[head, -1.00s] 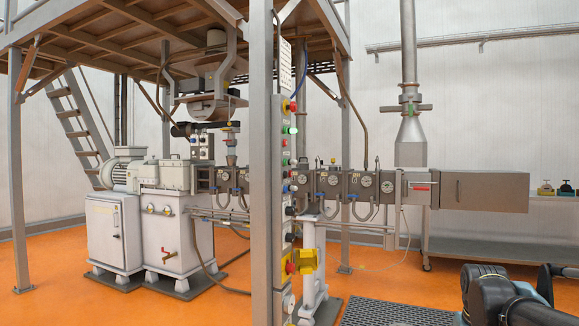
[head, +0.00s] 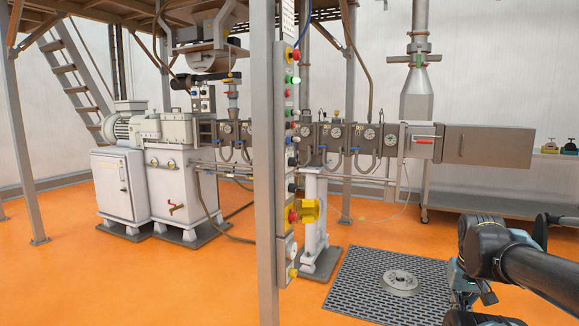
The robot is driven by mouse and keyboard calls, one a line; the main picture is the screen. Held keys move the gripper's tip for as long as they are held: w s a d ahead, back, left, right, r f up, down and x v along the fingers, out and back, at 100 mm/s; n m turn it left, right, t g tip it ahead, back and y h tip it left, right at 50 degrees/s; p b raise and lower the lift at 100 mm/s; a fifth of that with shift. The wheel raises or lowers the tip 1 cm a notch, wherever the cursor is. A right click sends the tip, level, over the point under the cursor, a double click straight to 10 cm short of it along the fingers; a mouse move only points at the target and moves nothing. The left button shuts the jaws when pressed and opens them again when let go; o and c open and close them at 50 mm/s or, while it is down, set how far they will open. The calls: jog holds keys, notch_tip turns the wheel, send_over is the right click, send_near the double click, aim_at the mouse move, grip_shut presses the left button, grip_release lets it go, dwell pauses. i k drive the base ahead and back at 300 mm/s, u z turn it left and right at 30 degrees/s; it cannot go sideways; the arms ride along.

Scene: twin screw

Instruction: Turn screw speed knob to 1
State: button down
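The narrow control panel (head: 291,165) stands upright on a grey post left of centre. It carries a column of coloured buttons and dark knobs, with a red emergency button (head: 289,54) near the top and another in a yellow guard (head: 306,212) lower down. Labels are too small to read, so I cannot tell which knob is screw speed. My black arm shows at the lower right. What looks like my gripper (head: 472,297) hangs partly hidden below it, well right of the panel and touching no control. I cannot make out its fingers.
The extruder barrel (head: 485,147) runs behind the panel, with a grey drive cabinet (head: 120,185) at left. A dark grated mat (head: 350,290) with a round grey metal piece (head: 399,283) lies on the orange floor, right of the panel. A grey post (head: 264,200) stands directly left of the panel.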

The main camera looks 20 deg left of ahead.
aim_at(292, 187)
jog(key=k, duration=1.3)
jog(key=u, duration=0.4)
jog(key=i, duration=1.8)
jog(key=z, duration=0.4)
